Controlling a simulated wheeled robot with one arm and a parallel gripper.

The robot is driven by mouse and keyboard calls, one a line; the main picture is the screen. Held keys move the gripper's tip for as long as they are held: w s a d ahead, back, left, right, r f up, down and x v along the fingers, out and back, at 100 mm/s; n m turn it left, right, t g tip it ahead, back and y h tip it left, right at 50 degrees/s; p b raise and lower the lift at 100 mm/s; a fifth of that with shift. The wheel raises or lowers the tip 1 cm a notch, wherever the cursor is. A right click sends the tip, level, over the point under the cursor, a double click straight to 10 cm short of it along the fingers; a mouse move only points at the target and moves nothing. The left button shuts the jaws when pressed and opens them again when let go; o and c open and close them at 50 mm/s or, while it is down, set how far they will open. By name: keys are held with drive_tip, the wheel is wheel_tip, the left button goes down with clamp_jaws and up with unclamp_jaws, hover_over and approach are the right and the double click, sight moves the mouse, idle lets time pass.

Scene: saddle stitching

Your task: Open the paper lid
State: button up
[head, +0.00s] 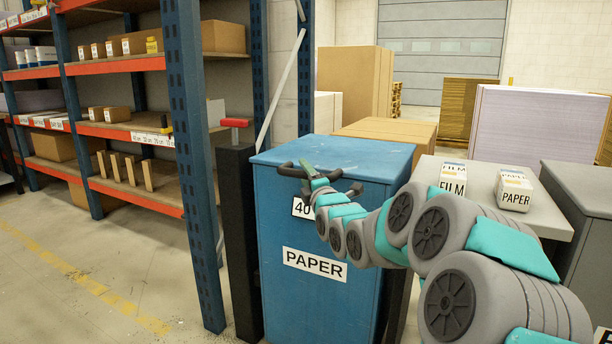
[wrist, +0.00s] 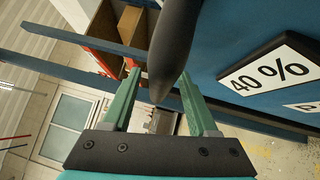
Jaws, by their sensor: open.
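The blue bin (head: 315,298) marked PAPER stands at the centre of the head view, with its flat blue lid (head: 345,153) down. A dark handle (head: 287,171) sits at the lid's front edge. My gripper (head: 309,170) is at this handle, partly hidden by my own arm. In the wrist view the dark handle (wrist: 172,50) runs between the two green fingers of my open gripper (wrist: 157,85). I cannot tell whether either finger touches it. A white 40 % label (wrist: 270,75) is on the bin beside the fingers.
A black post with a red top (head: 236,123) stands left of the bin, beside blue and orange shelving (head: 187,150). A grey table (head: 480,180) with FILM (head: 453,180) and PAPER (head: 514,190) boxes is at right. Cardboard boxes (head: 390,130) stand behind. Floor at left is clear.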

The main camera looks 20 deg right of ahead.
clamp_jaws()
idle(0.4)
idle(1.0)
